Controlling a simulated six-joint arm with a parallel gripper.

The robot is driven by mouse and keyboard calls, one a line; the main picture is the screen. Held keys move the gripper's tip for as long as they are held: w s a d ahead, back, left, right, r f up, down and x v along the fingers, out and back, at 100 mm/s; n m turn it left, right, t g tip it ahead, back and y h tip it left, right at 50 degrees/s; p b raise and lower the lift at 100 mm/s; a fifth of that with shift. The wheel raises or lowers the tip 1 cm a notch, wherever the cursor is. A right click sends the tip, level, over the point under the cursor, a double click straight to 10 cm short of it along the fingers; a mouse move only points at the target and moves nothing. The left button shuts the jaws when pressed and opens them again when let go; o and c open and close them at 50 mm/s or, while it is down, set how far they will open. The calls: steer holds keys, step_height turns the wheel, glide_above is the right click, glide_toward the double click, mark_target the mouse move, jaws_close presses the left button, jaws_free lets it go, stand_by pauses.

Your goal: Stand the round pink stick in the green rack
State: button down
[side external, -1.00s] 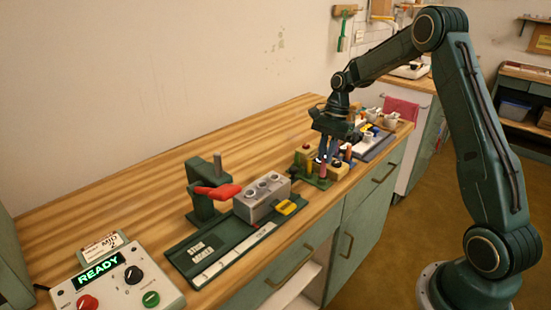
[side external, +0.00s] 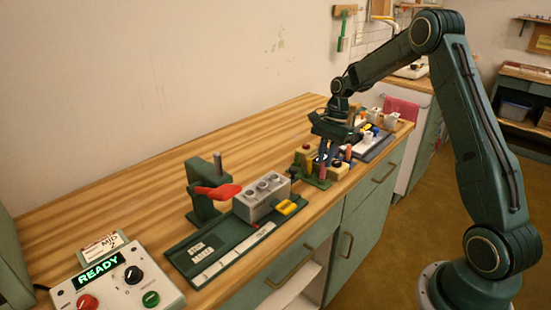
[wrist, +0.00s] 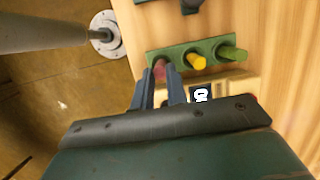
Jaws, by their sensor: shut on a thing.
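The round pink stick (wrist: 160,70) is between the fingertips of my gripper (wrist: 161,76), which is shut on it. It stands at the left end of the green rack (wrist: 177,53) in the wrist view; whether its foot is fully in the hole is hidden by the fingers. In the side view the pink stick (side external: 323,172) looks upright, just below my gripper (side external: 328,160), over the near end of the green rack (side external: 317,184).
A yellow stick (wrist: 197,62) and a green stick (wrist: 232,53) stand in the rack. A grey block (side external: 262,196) on a dark green tray (side external: 195,262), a red-handled press (side external: 216,192) and a control box (side external: 117,285) are left.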

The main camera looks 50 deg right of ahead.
stand_by(0.7)
steer(key=c, duration=1.3)
jaws_free()
steer(key=shift+r, duration=3.95)
